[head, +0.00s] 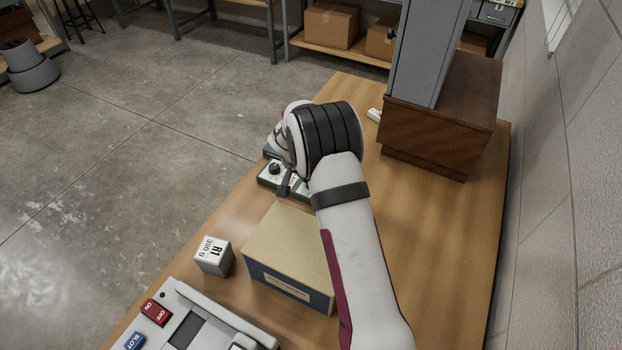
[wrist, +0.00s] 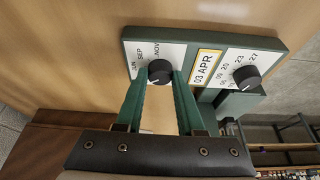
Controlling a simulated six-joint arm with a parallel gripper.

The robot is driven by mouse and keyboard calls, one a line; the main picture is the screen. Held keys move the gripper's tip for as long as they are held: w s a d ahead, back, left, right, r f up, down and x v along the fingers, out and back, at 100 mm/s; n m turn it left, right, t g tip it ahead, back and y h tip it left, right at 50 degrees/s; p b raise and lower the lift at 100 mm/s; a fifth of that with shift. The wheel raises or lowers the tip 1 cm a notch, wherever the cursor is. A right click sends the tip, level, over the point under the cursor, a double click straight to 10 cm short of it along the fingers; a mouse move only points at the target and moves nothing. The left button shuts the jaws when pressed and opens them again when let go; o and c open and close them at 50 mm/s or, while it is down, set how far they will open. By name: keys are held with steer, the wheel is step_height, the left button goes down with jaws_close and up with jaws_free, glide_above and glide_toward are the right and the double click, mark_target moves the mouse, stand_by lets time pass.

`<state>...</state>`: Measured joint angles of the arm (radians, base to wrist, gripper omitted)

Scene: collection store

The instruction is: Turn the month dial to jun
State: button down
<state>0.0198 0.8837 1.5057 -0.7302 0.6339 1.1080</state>
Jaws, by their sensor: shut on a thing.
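The date device (wrist: 128,42) is a green-framed panel with a white face, two black knobs and a yellow-edged window (wrist: 206,66) reading 03 APR. The month dial (wrist: 160,70) is the left knob in the wrist view, with JUN, SEP and NOV readable around it. The day dial (wrist: 246,77) is the right knob, beside numbers. My gripper (wrist: 163,79) is shut on the month dial, one green finger on each side. The dial's small white mark points to the lower left. In the head view the device (head: 266,181) is partly hidden behind my arm.
A tan box (head: 285,244) and a small white R1 300 g block (head: 213,256) stand near the device. A panel with red and blue buttons (head: 190,320) lies at the front. A wooden block (head: 440,120) bears a grey cabinet (head: 426,50) behind. The table's right side is bare.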

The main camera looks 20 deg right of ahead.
steer(key=m+g, duration=0.1)
steer(key=m, duration=0.2)
steer(key=m+g+h, duration=0.1)
steer(key=m, duration=0.1)
steer(key=shift+w+a+m, duration=0.1)
steer(key=shift+w+m, duration=0.05)
steer(key=shift+m, duration=0.55)
steer(key=c, duration=0.5)
jaws_free()
steer(key=v, duration=1.5)
steer(key=shift+w+a+r, duration=0.15)
steer(key=shift+a+r, duration=0.05)
steer(key=shift+r, duration=0.15)
